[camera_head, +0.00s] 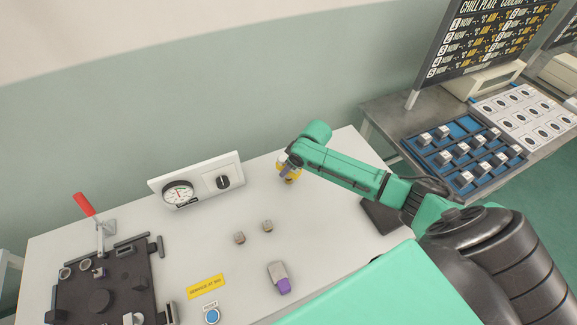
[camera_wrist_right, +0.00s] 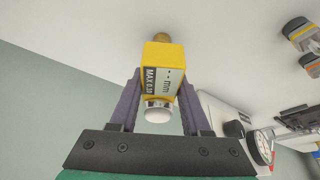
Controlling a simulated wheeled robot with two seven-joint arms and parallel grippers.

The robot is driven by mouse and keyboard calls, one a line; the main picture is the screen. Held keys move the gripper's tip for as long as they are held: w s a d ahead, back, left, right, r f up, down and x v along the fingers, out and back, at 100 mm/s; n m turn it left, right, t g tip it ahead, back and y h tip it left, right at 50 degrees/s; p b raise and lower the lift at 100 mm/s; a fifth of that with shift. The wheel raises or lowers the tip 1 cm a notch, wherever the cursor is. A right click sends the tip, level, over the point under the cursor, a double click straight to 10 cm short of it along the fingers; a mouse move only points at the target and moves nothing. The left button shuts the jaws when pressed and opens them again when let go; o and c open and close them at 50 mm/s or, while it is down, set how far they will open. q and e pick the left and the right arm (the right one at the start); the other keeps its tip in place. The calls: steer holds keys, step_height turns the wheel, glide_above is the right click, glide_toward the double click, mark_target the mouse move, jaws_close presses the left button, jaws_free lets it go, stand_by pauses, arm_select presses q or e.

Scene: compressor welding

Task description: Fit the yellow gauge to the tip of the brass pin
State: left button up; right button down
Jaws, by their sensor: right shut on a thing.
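My right gripper (camera_head: 287,172) is above the far right part of the white table, at the end of the green arm. It is shut on the yellow gauge (camera_head: 291,178), mostly hidden by the gripper in the head view. In the right wrist view the yellow gauge (camera_wrist_right: 158,58) sits between the purple fingers (camera_wrist_right: 158,108), its label facing the camera and a white round end toward the wrist. A round brass part (camera_wrist_right: 161,37) shows at its far end; I cannot tell whether it is the gauge's own tip or the brass pin. My left gripper is not in view.
Two small brownish-grey pieces (camera_head: 239,238) (camera_head: 267,226) and a grey-purple block (camera_head: 279,278) stand mid-table. A dial panel (camera_head: 197,180) is behind them. A dark fixture (camera_head: 130,280) with a red-handled clamp (camera_head: 84,204) is at left. A blue tray (camera_head: 435,158) is on the side table.

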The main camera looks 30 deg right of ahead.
steer(key=shift+f, duration=0.55)
steer(key=shift+c, duration=1.4)
jaws_free()
steer(key=shift+s, duration=0.1)
steer(key=b+v, duration=0.1)
steer(key=v, duration=1.3)
steer(key=shift+r, duration=0.25)
